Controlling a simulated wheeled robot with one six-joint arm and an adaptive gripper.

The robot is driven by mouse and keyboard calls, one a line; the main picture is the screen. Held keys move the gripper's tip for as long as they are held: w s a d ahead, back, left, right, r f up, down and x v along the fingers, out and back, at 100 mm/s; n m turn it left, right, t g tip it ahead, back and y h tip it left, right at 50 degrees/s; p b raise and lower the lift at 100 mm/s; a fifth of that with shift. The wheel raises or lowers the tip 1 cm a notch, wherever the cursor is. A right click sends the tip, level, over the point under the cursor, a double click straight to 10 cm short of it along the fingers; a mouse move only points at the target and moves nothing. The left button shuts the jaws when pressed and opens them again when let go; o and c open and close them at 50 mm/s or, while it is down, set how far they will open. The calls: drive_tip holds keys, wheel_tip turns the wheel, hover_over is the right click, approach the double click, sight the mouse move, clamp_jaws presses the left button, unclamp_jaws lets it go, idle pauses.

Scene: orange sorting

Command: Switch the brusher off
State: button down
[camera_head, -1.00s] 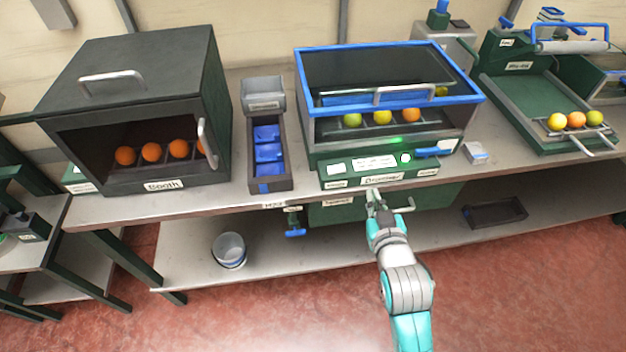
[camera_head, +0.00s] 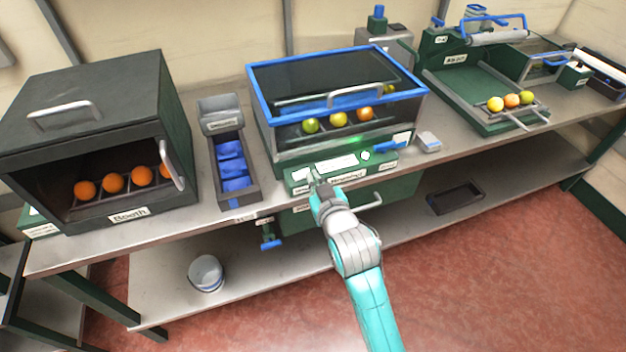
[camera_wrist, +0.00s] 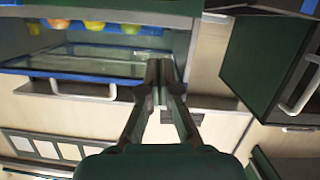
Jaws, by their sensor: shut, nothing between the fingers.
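The brusher (camera_head: 262,100) stands mid-bench, with a blue-rimmed clear cover and several fruits inside. Its front panel (camera_head: 327,166) carries a lit green lamp (camera_head: 354,140), a round whitish button (camera_head: 365,155) and a blue handle (camera_head: 394,143) at right. In the wrist view my gripper's fingers (camera_wrist: 161,68) are together and empty, before the brusher's fruits (camera_wrist: 95,26) and glass cover.
The booth (camera_head: 95,110) with oranges stands left. A narrow bin (camera_head: 225,200) with blue pieces lies between it and the brusher.

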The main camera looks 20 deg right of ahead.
hover_over(306, 169)
drive_tip(key=s+a, duration=0.1)
drive_tip(key=s, duration=0.2)
drive_tip(key=shift+s+a+f, duration=0.1)
drive_tip(key=shift+f, duration=0.8)
wheel_tip(306, 169, down, 2)
drive_tip(key=shift+f, duration=0.25)
drive_tip(key=shift+d+f, duration=0.25)
drive_tip(key=shift+f, duration=0.55)
drive_tip(key=shift+d+f+m, duration=0.15)
drive_tip(key=shift+f+m, duration=0.2)
drive_tip(key=shift+m, duration=0.05)
